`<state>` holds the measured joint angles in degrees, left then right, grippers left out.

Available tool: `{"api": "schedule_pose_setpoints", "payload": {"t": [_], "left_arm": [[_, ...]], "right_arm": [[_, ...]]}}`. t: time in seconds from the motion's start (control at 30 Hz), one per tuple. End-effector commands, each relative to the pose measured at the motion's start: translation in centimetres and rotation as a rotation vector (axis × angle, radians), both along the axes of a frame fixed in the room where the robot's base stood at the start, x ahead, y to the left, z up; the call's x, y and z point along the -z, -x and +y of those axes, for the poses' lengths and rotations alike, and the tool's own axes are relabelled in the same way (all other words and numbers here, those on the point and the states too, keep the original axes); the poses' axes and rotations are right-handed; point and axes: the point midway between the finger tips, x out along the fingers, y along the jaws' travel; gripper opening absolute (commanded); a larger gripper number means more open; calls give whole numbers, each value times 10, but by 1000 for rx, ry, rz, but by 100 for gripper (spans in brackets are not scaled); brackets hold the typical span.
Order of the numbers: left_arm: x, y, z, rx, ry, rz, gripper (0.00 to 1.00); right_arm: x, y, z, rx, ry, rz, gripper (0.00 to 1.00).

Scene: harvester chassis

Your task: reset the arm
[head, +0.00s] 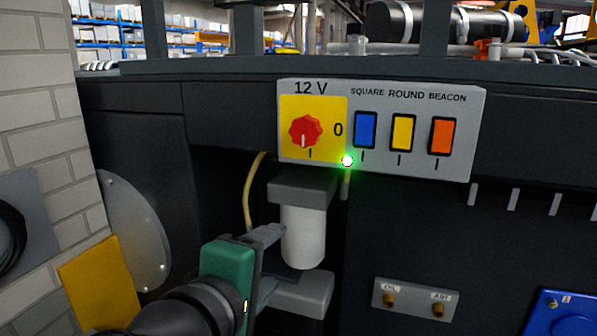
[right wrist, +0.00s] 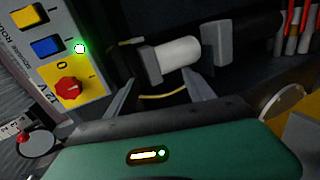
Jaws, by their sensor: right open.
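My right gripper (head: 287,254) has a green body and reaches in from the lower left in the head view. Its fingers are apart and nothing is clearly held. A white cylinder (head: 303,238) between grey end blocks is just beyond the fingertips; I cannot tell whether they touch. In the right wrist view the gripper (right wrist: 160,79) is open, and the white cylinder (right wrist: 178,53) shows beyond the gap between its fingers. My left gripper is not in view.
A control panel (head: 378,91) sits above, with a red knob (head: 306,131), blue, yellow and orange switches, and a lit green lamp (head: 347,160). A yellow cable (head: 250,190) hangs beside the cylinder. A brick wall (head: 45,115) and yellow plate (head: 100,283) stand at left.

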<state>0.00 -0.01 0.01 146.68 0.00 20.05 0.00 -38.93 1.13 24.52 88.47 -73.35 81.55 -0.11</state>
Motion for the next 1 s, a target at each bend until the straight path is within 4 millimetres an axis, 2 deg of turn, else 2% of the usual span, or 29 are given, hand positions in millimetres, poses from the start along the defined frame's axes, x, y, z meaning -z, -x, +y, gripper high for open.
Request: {"api": "schedule_pose_setpoints", "payload": {"t": [0.03,0.07,0.1,0.23,0.33,0.4,0.5,0.6,0.7,1.0], "left_arm": [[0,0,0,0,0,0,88],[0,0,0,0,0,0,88],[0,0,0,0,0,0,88],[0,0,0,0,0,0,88],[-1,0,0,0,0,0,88],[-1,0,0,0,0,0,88],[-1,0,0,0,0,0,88],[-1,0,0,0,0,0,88],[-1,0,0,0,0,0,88],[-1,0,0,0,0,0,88]], "right_arm": [[40,-16,-16,19,4,90,62],[66,-23,-26,27,-5,148,62],[100,-29,-39,43,-26,226,62],[207,-32,-93,135,-161,465,62],[286,-12,-138,258,-346,624,62],[337,11,-169,380,-524,705,62],[394,48,-205,591,-810,739,62],[427,76,-231,783,-1039,691,62],[439,89,-242,881,-1149,642,62],[441,90,-243,894,-1165,634,62]]}}
